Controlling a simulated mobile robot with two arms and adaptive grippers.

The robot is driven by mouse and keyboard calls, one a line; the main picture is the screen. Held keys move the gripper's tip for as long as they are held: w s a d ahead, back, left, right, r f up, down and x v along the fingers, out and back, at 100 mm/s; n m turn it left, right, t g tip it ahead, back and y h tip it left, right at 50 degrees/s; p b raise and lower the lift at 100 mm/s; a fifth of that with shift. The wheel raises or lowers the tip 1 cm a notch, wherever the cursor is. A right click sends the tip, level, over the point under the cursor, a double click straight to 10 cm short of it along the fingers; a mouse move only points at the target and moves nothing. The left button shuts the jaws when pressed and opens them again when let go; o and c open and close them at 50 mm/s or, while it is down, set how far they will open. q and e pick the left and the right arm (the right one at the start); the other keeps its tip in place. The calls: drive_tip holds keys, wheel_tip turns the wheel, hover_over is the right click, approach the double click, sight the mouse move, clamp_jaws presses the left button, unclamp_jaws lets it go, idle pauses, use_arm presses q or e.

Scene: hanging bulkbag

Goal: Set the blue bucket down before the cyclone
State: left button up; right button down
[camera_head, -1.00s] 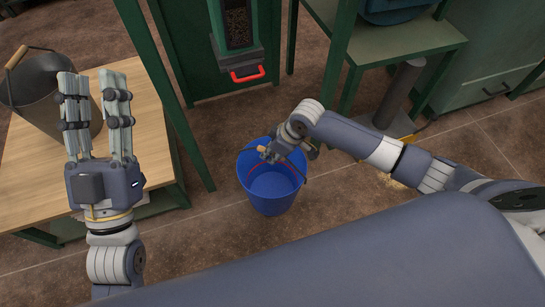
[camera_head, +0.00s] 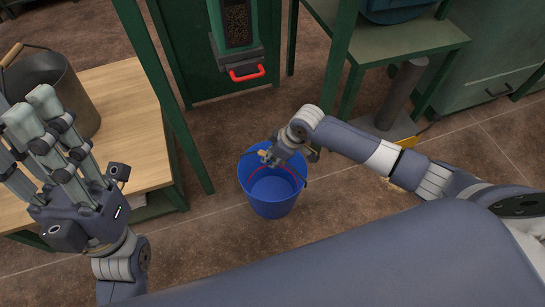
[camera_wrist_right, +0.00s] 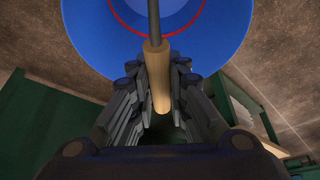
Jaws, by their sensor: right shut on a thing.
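The blue bucket (camera_head: 270,203) hangs upright or stands just below my right gripper (camera_head: 268,157) in the head view; I cannot tell whether its base touches the floor. My right gripper is shut on the wooden grip (camera_wrist_right: 160,85) of the bucket's wire handle. The wrist view shows the bucket (camera_wrist_right: 90,30) with a red ring inside. My left gripper (camera_head: 32,108) is empty, its fingers spread, in front of the wooden table. A green unit with a pellet-filled window (camera_head: 238,25) and red handle (camera_head: 246,72) stands behind the bucket; I cannot tell if it is the cyclone.
A grey metal bucket (camera_head: 72,92) stands on the wooden table (camera_head: 122,105) at left. Green posts (camera_head: 177,105) flank the green unit. A green bench (camera_head: 400,42) and a grey cylinder (camera_head: 402,90) stand at right. Brown floor (camera_head: 215,235) around the bucket is clear.

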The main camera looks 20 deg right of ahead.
idle(0.3)
drive_tip(key=c, duration=1.6)
unclamp_jaws()
drive_tip(key=shift+f, duration=0.15)
drive_tip(key=shift+o, duration=0.2)
